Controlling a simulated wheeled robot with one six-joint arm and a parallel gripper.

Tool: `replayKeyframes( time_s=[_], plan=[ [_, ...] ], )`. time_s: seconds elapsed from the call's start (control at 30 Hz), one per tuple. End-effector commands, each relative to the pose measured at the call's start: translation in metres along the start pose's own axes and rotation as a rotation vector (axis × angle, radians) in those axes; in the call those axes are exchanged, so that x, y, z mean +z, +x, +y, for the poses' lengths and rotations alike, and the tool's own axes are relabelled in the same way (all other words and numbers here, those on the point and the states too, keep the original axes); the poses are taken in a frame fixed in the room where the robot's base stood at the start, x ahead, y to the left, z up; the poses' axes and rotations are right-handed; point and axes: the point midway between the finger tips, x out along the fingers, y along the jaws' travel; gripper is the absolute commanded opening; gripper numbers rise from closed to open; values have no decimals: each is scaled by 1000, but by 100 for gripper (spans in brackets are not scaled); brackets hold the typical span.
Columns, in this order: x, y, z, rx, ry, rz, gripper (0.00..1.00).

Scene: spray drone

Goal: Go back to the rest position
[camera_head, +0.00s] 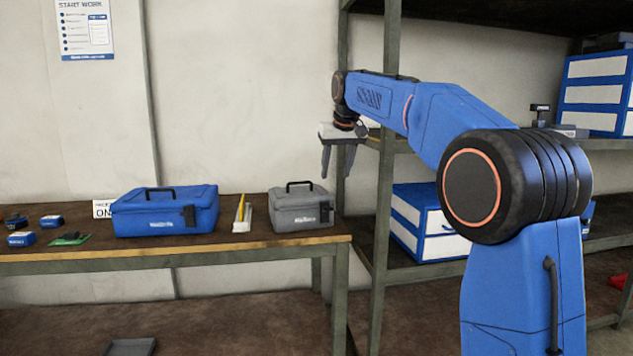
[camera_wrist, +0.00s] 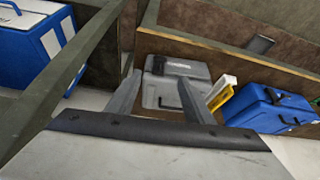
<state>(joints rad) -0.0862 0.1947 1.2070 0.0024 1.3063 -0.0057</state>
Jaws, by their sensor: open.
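My gripper (camera_head: 337,172) is open and empty, pointing down beside the shelf post, above and to the right of the grey case. In the wrist view my gripper's two fingers (camera_wrist: 158,95) stand apart with nothing between them. The grey case (camera_head: 302,208) stands on the workbench's right end; it also shows beyond the fingers in the wrist view (camera_wrist: 165,90). My arm reaches from the right of the head view toward the shelf post, bent at the elbow.
The workbench (camera_head: 270,243) holds a blue case (camera_head: 165,210), a yellow-and-white item (camera_head: 241,214) and several small parts at its left. A metal shelf (camera_head: 383,150) with blue-and-white boxes (camera_head: 425,222) stands close on the right. A grey tray (camera_head: 130,346) lies low at the front.

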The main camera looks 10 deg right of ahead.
Motion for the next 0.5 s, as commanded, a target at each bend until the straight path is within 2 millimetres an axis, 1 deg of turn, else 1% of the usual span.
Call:
replayKeyframes(
  time_s=[0.07, 0.17, 0.37, 0.4, 0.47, 0.5],
  plan=[
    [12, -7, 2, 1, 2, 1, 47],
    [36, -16, 4, 3, 6, 1, 47],
    [103, -32, 10, 8, 17, -2, 47],
    [117, -34, 12, 9, 19, -3, 47],
    [138, -38, 13, 11, 22, -3, 47],
    [152, -39, 14, 12, 24, -4, 47]
  ],
)
